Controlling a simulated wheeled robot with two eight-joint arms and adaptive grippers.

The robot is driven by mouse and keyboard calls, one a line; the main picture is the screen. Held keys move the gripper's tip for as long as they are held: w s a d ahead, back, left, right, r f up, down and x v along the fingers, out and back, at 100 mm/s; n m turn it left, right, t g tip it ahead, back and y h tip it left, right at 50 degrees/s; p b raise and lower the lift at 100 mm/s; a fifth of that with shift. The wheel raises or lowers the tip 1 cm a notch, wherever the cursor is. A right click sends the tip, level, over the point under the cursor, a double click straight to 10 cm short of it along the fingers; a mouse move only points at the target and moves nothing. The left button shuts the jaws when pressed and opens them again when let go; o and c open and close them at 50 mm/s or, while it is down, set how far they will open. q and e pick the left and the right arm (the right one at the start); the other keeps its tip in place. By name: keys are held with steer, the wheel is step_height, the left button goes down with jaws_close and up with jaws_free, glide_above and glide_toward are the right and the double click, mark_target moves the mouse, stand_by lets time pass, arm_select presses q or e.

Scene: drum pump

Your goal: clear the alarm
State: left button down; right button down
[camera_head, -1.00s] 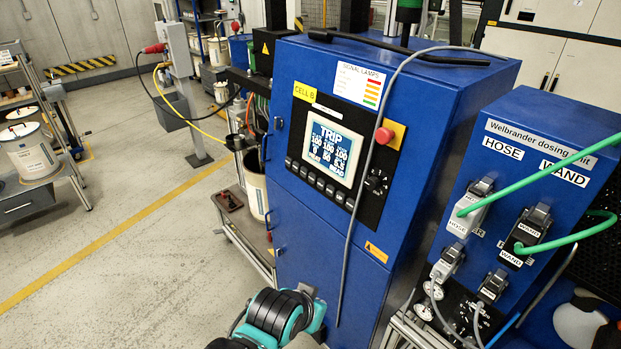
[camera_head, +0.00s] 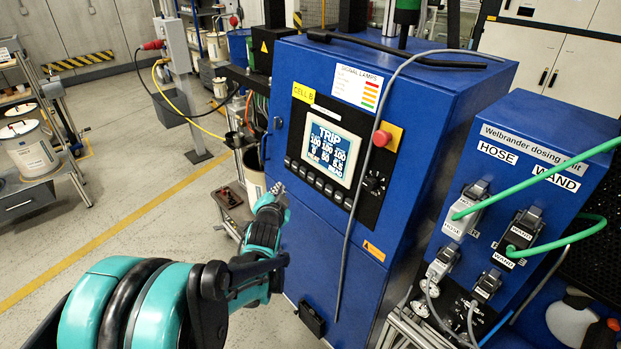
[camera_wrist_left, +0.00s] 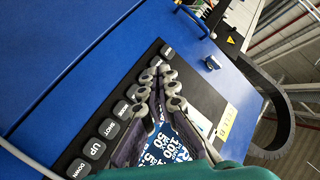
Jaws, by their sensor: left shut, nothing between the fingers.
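The blue control cabinet (camera_head: 400,120) carries a screen (camera_head: 331,150) that reads TRIP above rows of numbers. A row of dark buttons (camera_head: 318,182) runs beneath the screen. In the left wrist view, buttons marked UP (camera_wrist_left: 93,149), DOWN (camera_wrist_left: 78,168) and SHOT (camera_wrist_left: 112,129) show beside the screen (camera_wrist_left: 165,145). A red mushroom button (camera_head: 382,138) sits on a yellow plate to the screen's right. My left gripper (camera_head: 278,190) is shut and empty, just left of the button row in the head view. Its fingers (camera_wrist_left: 164,82) hide part of the panel in the wrist view. Contact cannot be told.
A grey cable (camera_head: 352,190) hangs down the cabinet front, right of the screen. The dosing unit (camera_head: 540,120) with green hoses stands at the right. A cart with a pail (camera_head: 254,180) is left of the cabinet. The floor (camera_head: 120,190) farther left is clear.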

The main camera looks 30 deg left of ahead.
mark_target(311, 178)
arm_select(q)
steer(key=shift+w+d+f+b, duration=0.35)
steer(key=shift+w+d, duration=0.2)
steer(key=shift+w, duration=0.8)
steer(key=shift+w+d+f+b, duration=0.25)
steer(key=shift+w+d, duration=0.35)
steer(key=shift+w, duration=0.7)
steer(key=shift+w+d+f+b, duration=0.25)
steer(key=shift+w+d+b, duration=0.25)
steer(key=shift+w, duration=0.85)
steer(key=shift+w+d, duration=0.1)
steer(key=shift+w, duration=0.05)
steer(key=shift+w+d, duration=0.1)
steer(key=shift+w, duration=0.15)
steer(key=shift+w+d+f, duration=0.1)
steer(key=shift+w+d, duration=0.1)
steer(key=shift+w, duration=0.2)
steer(key=shift+s+a, duration=0.35)
steer(key=shift+s, duration=0.45)
